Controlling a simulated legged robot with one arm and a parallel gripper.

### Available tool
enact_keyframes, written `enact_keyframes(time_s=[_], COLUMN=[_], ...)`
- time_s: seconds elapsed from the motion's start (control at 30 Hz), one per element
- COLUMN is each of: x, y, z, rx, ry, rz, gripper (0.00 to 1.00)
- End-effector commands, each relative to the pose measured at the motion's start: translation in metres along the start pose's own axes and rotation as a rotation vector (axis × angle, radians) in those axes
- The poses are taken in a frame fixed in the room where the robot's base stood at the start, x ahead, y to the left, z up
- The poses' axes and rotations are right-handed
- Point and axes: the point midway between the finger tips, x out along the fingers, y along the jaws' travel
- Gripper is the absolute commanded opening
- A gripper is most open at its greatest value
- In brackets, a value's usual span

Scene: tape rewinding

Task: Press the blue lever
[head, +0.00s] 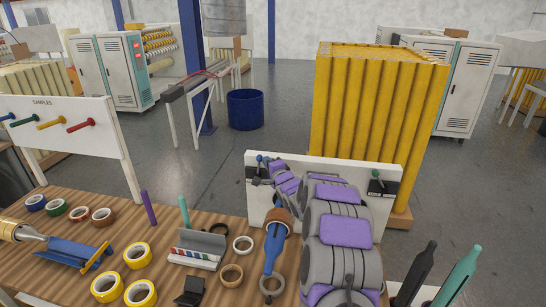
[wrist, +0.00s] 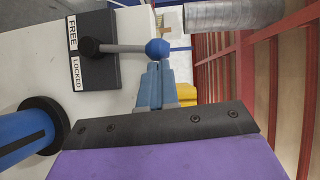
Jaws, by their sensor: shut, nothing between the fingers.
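The blue lever has a round blue knob (wrist: 157,48) on a grey rod, which runs left to a dark pivot on a black plate (wrist: 95,70) marked FREE and LOCKED. The knob also shows small in the head view (head: 260,158), on the left of a white panel (head: 256,203). My gripper (wrist: 153,68) is shut and empty, its fingertips just below the knob in the wrist view. I cannot tell whether they touch it. In the head view my arm reaches over the panel and partly hides the lever's surroundings.
A green-knobbed lever (head: 375,174) is at the panel's right. Tape rolls (head: 137,255) lie on the wooden table (head: 60,270). A yellow stack (head: 375,110) stands behind.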

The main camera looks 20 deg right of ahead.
Motion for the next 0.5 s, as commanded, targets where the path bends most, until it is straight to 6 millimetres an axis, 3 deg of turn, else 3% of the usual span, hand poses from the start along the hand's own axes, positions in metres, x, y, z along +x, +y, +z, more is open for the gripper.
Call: enact_keyframes(time_s=[0.1,0.5], x=[0.006,0.025], y=[-0.012,-0.017], z=[0.009,0.039], rx=[-0.091,-0.395], ry=[-0.003,-0.004], rz=[0.061,0.268], gripper=[0.00,0.00])
